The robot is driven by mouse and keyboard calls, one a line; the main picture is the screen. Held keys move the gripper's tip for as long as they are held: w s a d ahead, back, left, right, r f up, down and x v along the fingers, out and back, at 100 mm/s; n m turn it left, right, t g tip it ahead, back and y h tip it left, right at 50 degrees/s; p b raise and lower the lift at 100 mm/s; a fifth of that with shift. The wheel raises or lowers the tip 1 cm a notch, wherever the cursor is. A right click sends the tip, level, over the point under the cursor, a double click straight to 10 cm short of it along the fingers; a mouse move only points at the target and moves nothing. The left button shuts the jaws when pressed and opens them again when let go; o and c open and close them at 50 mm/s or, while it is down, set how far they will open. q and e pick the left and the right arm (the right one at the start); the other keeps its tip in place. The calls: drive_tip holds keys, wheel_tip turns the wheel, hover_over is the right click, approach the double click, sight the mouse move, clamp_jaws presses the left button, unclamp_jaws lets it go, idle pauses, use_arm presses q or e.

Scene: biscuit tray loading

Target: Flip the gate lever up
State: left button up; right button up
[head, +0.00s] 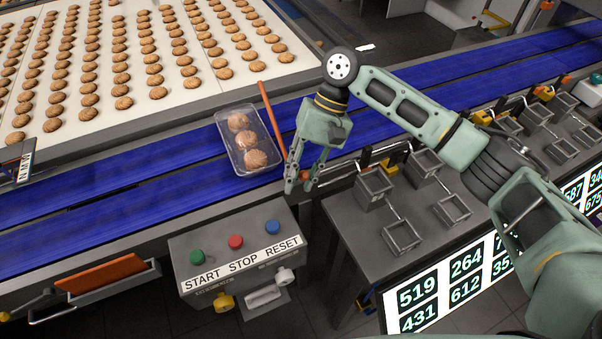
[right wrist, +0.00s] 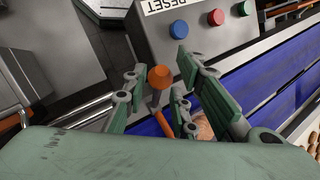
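The gate is an orange bar (head: 270,115) lying across the blue belt. The gate lever's orange knob (right wrist: 160,77) on a short grey stem shows in the right wrist view, between the spread fingers. In the head view my fingers mostly hide the lever, with a bit of orange (head: 306,175) beside them. My right gripper (head: 298,186) points down at the belt's near edge; its fingers are apart, also in the right wrist view (right wrist: 158,68). I cannot tell whether a finger touches the knob. My left gripper is not in view.
A clear tray (head: 227,157) with three biscuits stands on the belt just left of the gate. A START/STOP/RESET box (head: 205,262) is at the front. A table (head: 355,235) with small metal frames stands at the right. Biscuits cover the white surface (head: 205,90) behind.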

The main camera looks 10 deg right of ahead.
clamp_jaws()
idle(0.3)
drive_tip(key=shift+s+r+p, duration=0.1)
drive_tip(key=shift+s+p, duration=0.05)
drive_tip(key=shift+p, duration=0.3)
drive_tip(key=shift+s+d+f+n+t+y+p, duration=0.15)
drive_tip(key=shift+s+f+n+t+y+p, duration=0.2)
drive_tip(key=shift+f+t+p, duration=0.5)
drive_tip(key=shift+s+d+f+n+t+y+p, duration=0.1)
drive_tip(key=shift+s+f+n+t+y+p, duration=0.3)
drive_tip(key=shift+t+p, duration=0.65)
drive_tip(key=shift+s+d+f+n+t+y+p, duration=0.15)
drive_tip(key=shift+s+f+t+y+p, duration=0.15)
drive_tip(key=shift+f+t+p, duration=0.7)
drive_tip(key=shift+r+t, duration=0.3)
